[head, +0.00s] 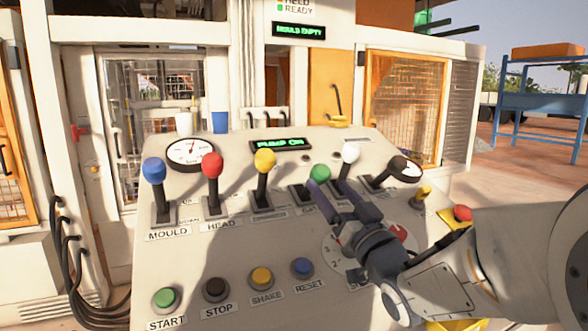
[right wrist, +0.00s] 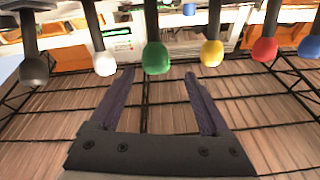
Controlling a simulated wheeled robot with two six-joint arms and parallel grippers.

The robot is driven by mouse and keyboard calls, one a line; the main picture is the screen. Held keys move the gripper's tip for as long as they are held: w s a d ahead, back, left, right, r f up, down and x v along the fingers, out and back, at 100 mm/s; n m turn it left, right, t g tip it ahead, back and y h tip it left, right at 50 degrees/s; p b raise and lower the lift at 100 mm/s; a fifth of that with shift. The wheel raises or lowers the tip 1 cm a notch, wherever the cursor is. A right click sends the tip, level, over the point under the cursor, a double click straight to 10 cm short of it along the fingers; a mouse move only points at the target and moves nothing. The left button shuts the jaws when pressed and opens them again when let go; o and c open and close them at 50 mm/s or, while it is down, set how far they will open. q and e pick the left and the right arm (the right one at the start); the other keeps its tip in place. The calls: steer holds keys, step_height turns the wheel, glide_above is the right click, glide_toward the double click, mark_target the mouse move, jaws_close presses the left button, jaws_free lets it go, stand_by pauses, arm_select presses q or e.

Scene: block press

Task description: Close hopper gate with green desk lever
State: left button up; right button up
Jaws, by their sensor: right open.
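The green-knobbed lever (head: 320,173) stands on the sloping desk between the yellow-knobbed and white-knobbed levers. Its lower shaft and label are partly hidden by my right gripper. My right gripper (head: 328,188) is open, with its fingertips close to the green knob. In the right wrist view, the green knob (right wrist: 156,57) appears between and just beyond the two fingertips (right wrist: 160,74), with nothing held. I cannot tell whether a finger touches the knob. I cannot make out the hopper gate. My left gripper is not in view.
Blue (head: 154,170), red (head: 212,166), yellow (head: 264,160), white (head: 350,154) and black (head: 403,168) levers stand in the row. A red button (head: 462,213) is near my right arm. Green START (head: 166,298) and other buttons line the front. The display (head: 281,145) reads PUMP ON.

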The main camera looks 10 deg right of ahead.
mark_target(328, 176)
steer(key=r+n+g+y+p, duration=0.1)
steer(key=p, duration=0.1)
steer(key=d+n+g+y+p, duration=0.1)
steer(key=n+p, duration=0.1)
steer(key=p, duration=0.1)
steer(key=d+r+n+g+y+p, duration=0.1)
steer(key=g+p, duration=0.1)
steer(key=shift+d+r+p, duration=0.2)
steer(key=shift+r+p, duration=0.15)
steer(key=shift+s+d+f+n+g+y+p, duration=0.15)
steer(key=shift+f+n+g+y+p, duration=0.15)
steer(key=shift+f+n+g+p, duration=0.25)
steer(key=shift+w, duration=0.25)
arm_select(q)
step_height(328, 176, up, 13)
steer(key=p, duration=0.2)
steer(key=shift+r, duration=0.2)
arm_select(e)
steer(key=x, duration=1)
steer(key=shift+s, duration=0.1)
jaws_close()
